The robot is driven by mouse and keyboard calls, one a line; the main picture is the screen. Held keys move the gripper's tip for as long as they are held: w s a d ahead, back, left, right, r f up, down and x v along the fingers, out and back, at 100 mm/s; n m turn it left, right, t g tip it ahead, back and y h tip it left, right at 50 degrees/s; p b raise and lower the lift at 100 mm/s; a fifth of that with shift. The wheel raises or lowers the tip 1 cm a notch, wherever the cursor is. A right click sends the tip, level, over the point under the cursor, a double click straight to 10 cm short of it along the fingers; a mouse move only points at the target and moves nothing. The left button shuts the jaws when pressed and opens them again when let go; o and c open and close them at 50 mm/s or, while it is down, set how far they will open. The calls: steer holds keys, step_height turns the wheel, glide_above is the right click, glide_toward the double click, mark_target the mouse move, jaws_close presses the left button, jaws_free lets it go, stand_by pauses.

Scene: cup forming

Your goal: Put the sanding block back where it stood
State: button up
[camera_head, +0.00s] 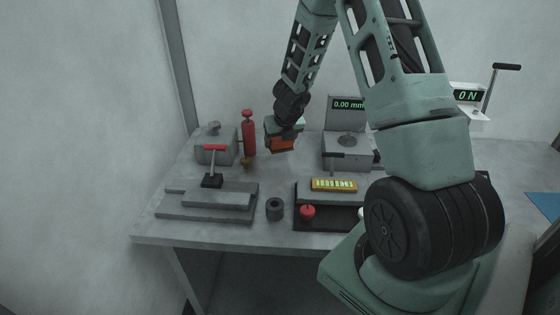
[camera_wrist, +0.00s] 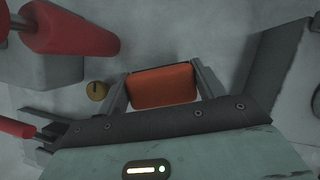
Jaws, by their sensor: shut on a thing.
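The sanding block (camera_wrist: 162,86) is an orange-red block, seen between the two fingers in the wrist view. It also shows in the head view (camera_head: 283,144) under the gripper. My gripper (camera_wrist: 160,90) is shut on it, with one finger at each side. In the head view my gripper (camera_head: 284,135) is over the back middle of the table (camera_head: 237,233), between the red bottle-like cylinder and the grey gauge. I cannot tell whether the block touches the table. The spot where it stood is not marked in any way I can make out.
A red cylinder (camera_head: 249,137) and small brass piece (camera_head: 246,163) stand left of my gripper. A grey device with a display (camera_head: 346,146) stands to the right. In front are a red-handled tool (camera_head: 213,165), dark ring (camera_head: 275,208), yellow level (camera_head: 334,185) and red knob (camera_head: 307,211).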

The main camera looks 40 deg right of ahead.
mark_target(280, 161)
steer(key=shift+f+b, duration=0.95)
steer(key=shift+f, duration=1.5)
steer(key=shift+f, duration=0.1)
steer(key=shift+f, duration=0.15)
steer(key=o, duration=1.3)
steer(key=shift+r, duration=0.2)
